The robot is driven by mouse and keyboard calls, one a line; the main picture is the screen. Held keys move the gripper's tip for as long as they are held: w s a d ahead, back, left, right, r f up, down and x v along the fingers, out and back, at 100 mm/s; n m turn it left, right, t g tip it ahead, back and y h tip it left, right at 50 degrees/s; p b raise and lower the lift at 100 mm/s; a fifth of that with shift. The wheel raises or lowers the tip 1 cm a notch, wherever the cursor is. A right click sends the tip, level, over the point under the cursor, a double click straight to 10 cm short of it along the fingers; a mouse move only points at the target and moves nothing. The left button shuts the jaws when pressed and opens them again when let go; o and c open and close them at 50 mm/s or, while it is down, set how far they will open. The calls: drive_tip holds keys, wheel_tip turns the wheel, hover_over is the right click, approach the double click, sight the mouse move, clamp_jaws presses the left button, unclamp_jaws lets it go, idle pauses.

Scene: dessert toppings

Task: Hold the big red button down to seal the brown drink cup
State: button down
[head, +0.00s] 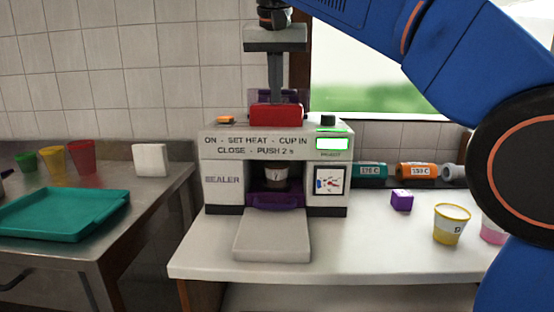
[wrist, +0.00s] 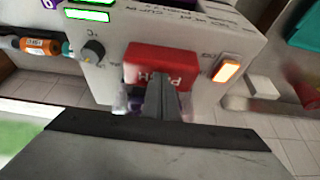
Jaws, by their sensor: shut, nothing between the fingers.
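The big red button (head: 277,115) sits on top of the white sealer machine (head: 222,172). My gripper (head: 275,98) points straight down with its shut fingers at the button. In the wrist view the fingertips (wrist: 160,82) overlap the red button (wrist: 150,62); I cannot tell whether they touch or press it. The brown drink cup (head: 276,177) stands inside the sealer's open-fronted bay, above a purple holder (head: 276,200). An orange switch (head: 226,119) is lit, and the green-lit display (head: 332,144) is on.
A teal tray (head: 62,214) and coloured cups (head: 82,155) stand on the left metal table. A purple cube (head: 401,200), a yellow-rimmed cup (head: 451,224) and labelled cylinders (head: 416,170) are right of the sealer. My blue arm covers the upper right.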

drive_tip(key=shift+f, duration=1.15)
idle(1.8)
drive_tip(key=shift+s, duration=0.2)
drive_tip(key=shift+s+a+r, duration=0.1)
drive_tip(key=shift+s+r, duration=0.3)
drive_tip(key=shift+s, duration=0.4)
drive_tip(key=shift+s+r, duration=0.4)
drive_tip(key=shift+s, duration=0.4)
drive_tip(key=shift+r, duration=0.15)
wheel_tip(320, 180, up, 8)
drive_tip(key=shift+s, duration=0.45)
